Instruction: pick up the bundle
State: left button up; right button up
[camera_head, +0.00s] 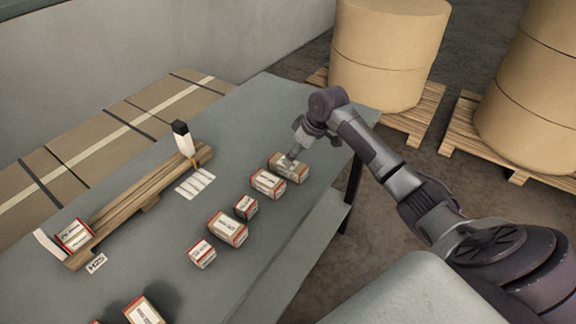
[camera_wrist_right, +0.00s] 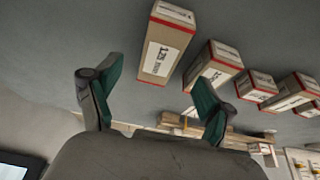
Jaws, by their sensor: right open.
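Several bundles, kraft-brown with red edges and white labels, stand in a loose row on the grey table (camera_head: 262,110). A bundle (camera_wrist_right: 160,50) with a white label lies ahead of the gap between the fingertips. Whether the fingers touch any bundle cannot be told. My left gripper is not in view.
Other bundles (camera_head: 268,183), (camera_head: 228,229), (camera_head: 202,253) stand nearer along the table. A wooden rack (camera_head: 135,200) holds a small bundle (camera_head: 75,235) at its left end and a black-capped white post (camera_head: 183,140) at the other. Large paper rolls (camera_head: 388,50) stand on pallets beyond.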

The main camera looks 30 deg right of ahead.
jog(key=shift+w+a+f, duration=0.15)
jog(key=shift+w+f, duration=0.25)
jog(key=shift+f, duration=0.2)
jog(key=shift+w+f, duration=0.2)
jog(key=shift+f, duration=0.05)
jog(key=p+x, duration=0.1)
jog(key=x, duration=0.3)
jog(key=shift+s+a, duration=0.15)
jog(key=shift+w+f, duration=0.3)
jog(key=shift+f, duration=0.2)
jog(key=shift+s, duration=0.1)
jog(key=c, duration=0.5)
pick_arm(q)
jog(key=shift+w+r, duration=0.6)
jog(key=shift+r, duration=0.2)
pick_arm(e)
grip_shut()
